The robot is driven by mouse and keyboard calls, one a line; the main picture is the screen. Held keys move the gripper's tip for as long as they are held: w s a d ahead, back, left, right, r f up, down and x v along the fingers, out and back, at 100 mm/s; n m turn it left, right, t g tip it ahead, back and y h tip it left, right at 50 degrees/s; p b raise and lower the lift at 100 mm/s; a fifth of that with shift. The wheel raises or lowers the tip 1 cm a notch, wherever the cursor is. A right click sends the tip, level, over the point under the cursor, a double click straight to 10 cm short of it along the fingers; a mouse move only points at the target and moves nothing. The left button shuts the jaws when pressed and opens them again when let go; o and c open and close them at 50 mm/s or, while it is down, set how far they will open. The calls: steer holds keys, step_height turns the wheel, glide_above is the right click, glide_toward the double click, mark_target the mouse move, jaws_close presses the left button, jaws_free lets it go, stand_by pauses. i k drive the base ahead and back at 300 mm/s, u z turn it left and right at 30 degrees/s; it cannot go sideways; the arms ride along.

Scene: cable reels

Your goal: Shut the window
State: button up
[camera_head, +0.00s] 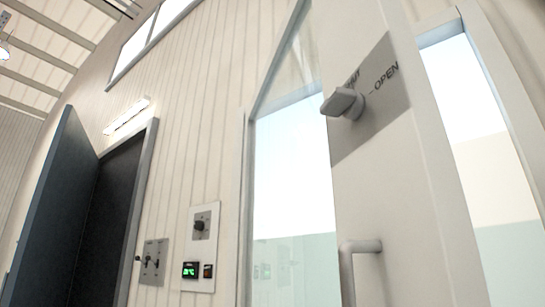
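The window (295,170) has a tall pane with a slanted top and a pale frame, in the middle of the head view. A broad white upright member (350,210) stands at its right. A grey plate (372,125) on it reads "OPEN" at right and a partly covered word ending like "SHUT" above. A grey turn knob (345,103) sits on this plate; which mark it points to is unclear. Below it is a white bar handle (348,270), cut off by the bottom edge. I cannot tell whether the window stands open. My gripper is not in view.
A dark door (45,200) stands open at the left beside a dark doorway (105,225). Wall panels with a knob (201,225), switches (151,262) and a green display (190,270) are left of the window. A second pane (465,90) shows at right.

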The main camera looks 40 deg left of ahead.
mark_target(405, 236)
steer(key=u, duration=0.6)
steer(key=k, duration=1)
steer(key=u, duration=1.1)
